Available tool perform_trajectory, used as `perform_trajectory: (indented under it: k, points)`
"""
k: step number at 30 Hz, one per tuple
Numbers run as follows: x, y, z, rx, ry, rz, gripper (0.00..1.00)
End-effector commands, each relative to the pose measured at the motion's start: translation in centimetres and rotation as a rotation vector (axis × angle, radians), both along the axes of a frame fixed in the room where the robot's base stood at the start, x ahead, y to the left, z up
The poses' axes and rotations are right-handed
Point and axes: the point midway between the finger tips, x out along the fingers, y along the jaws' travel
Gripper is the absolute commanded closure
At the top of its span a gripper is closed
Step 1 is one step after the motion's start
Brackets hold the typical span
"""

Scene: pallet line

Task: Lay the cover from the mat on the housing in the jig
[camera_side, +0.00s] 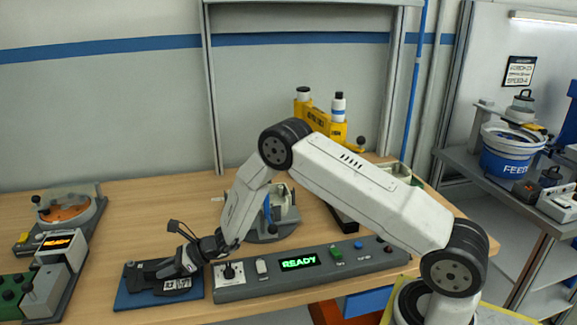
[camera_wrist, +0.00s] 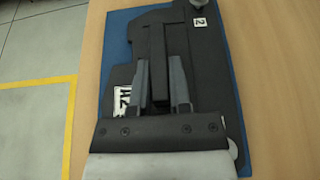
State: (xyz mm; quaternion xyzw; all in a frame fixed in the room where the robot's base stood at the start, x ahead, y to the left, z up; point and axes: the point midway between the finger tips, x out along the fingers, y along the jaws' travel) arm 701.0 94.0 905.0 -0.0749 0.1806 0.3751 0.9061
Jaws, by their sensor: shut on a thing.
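The dark cover (camera_wrist: 206,75) lies on the blue mat (camera_wrist: 234,110), with a "2" tag and a black-and-white code label on it. In the side view the cover (camera_side: 145,284) is on the mat (camera_side: 128,301) at front left. My gripper (camera_wrist: 159,75) is shut on the cover's raised black bar, one grey finger on each side. My gripper also shows in the side view (camera_side: 170,270), low over the mat. The jig (camera_side: 262,235) stands right of the mat, further back, with a pale housing (camera_side: 288,212) in it. My arm hides part of both.
A grey control panel (camera_side: 236,292) with a green READY display (camera_side: 299,262) lies between the mat and my base. A yellow stand (camera_side: 322,122) is behind. Bare tabletop lies behind the mat.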

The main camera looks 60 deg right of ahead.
Motion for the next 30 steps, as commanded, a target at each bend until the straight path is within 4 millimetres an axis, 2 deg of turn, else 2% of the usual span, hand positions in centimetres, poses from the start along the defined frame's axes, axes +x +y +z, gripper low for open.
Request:
perform_trajectory:
  k: [6, 7, 9, 10, 24, 30]
  points:
    - [0.0, 0.0, -0.2, 0.001, -0.001, 0.000, 1.00]
    - [0.0, 0.0, -0.3, 0.001, -0.001, 0.000, 0.70]
    - [0.0, 0.0, -0.2, 0.001, -0.001, 0.000, 0.48]
    - [0.0, 0.0, -0.2, 0.001, -0.001, 0.000, 0.41]
    - [0.0, 0.0, 0.1, 0.000, 0.000, 0.000, 0.41]
    - [-0.9, -1.0, 0.6, 0.000, 0.000, -0.001, 0.41]
